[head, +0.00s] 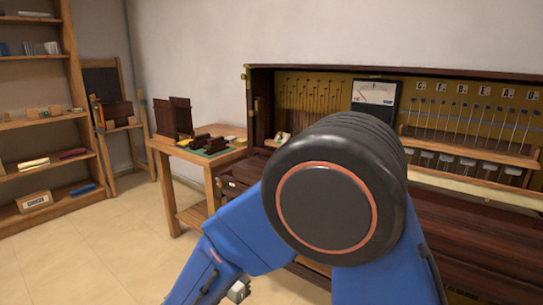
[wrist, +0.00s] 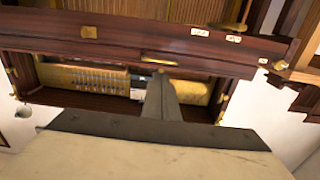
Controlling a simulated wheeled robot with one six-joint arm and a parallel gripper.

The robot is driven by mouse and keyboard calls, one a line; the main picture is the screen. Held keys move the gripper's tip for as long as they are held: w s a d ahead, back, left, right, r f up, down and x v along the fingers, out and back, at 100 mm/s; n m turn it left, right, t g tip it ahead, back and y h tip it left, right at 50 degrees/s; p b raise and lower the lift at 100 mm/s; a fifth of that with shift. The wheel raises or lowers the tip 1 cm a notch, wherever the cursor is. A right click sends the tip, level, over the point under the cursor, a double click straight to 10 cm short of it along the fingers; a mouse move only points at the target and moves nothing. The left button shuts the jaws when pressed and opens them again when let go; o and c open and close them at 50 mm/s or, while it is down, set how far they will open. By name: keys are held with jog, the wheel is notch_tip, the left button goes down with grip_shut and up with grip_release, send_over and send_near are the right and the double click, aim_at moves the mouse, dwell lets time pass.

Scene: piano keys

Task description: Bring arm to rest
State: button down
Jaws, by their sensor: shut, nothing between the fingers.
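My arm (head: 345,190), blue with a large dark round joint ringed in orange, fills the front middle of the head view and is folded close to the camera. My gripper (wrist: 160,82) shows in the wrist view as a dark grey shape with its fingers together and nothing between them. Beyond it is the dark wooden piano (wrist: 125,28), with an open compartment holding a row of parts. No contact between gripper and piano can be made out. In the head view the piano (head: 475,225) stands at the right, partly hidden by my arm.
A small wooden table (head: 172,152) with dark blocks and a green mat stands left of the piano. Wooden shelves (head: 40,128) line the far left. A meter (head: 375,94) sits at the piano's back. The floor (head: 95,250) at the lower left is clear.

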jog(key=s+d+r+g, duration=0.1)
jog(key=s+d+g, duration=0.15)
jog(key=d, duration=0.55)
jog(key=s+d+r+n+g, duration=0.1)
jog(key=d+g, duration=0.3)
jog(key=d, duration=0.5)
jog(key=s+d+g, duration=0.1)
jog(key=d+g, duration=0.3)
jog(key=d, duration=0.4)
jog(key=s+d+r+n+y, duration=0.1)
jog(key=s+d+n+y, duration=0.2)
jog(key=s, duration=0.6)
jog(key=s+d+r+n+y, duration=0.1)
jog(key=s+d+n+y, duration=0.2)
jog(key=s+d+y, duration=0.2)
jog(key=s+t+y, duration=0.1)
jog(key=s+y, duration=0.1)
jog(key=s, duration=0.2)
jog(key=shift+s+d+n+y, duration=0.2)
jog(key=shift+n+y, duration=0.1)
jog(key=shift+y, duration=0.1)
